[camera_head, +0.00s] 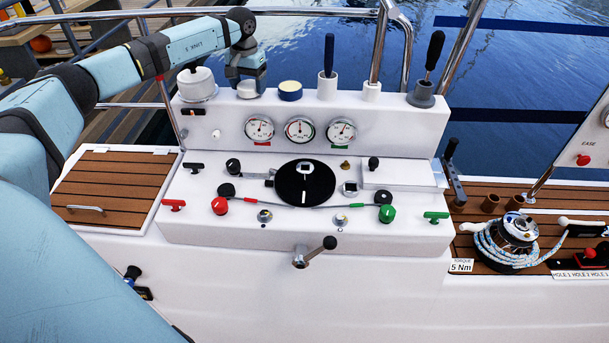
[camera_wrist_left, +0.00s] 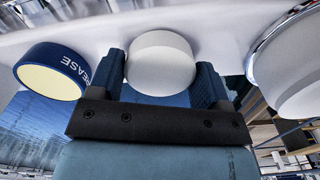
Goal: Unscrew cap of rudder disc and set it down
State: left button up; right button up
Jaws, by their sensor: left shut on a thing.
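The rudder disc (camera_head: 318,186) is a flat black disc on the sloping console panel, with a small light square fitting (camera_head: 304,167) and a white line on it. My left gripper (camera_head: 247,91) is at the console's upper ledge, left of the blue tin. In the left wrist view its two blue fingers (camera_wrist_left: 161,78) are shut on a round white cap (camera_wrist_left: 160,60), one on each side. The cap is at the white ledge surface; I cannot tell whether it touches. My right gripper is out of view.
A blue grease tin (camera_head: 290,95) stands close beside my left gripper; a white drum (camera_head: 197,84) stands on its other side. Levers (camera_head: 329,60) rise further right. Gauges (camera_head: 299,130) sit below the ledge. A rope winch (camera_head: 512,236) is at the right.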

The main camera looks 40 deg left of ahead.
pick_arm(q)
jog(key=shift+f, duration=0.3)
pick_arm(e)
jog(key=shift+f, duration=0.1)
pick_arm(q)
jog(key=o, duration=1.1)
jog(key=shift+o, duration=0.2)
notch_tip(320, 180, up, 14)
jog(key=p, duration=0.1)
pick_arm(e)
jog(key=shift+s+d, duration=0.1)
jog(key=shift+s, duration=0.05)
pick_arm(q)
jog(key=shift+f, duration=0.1)
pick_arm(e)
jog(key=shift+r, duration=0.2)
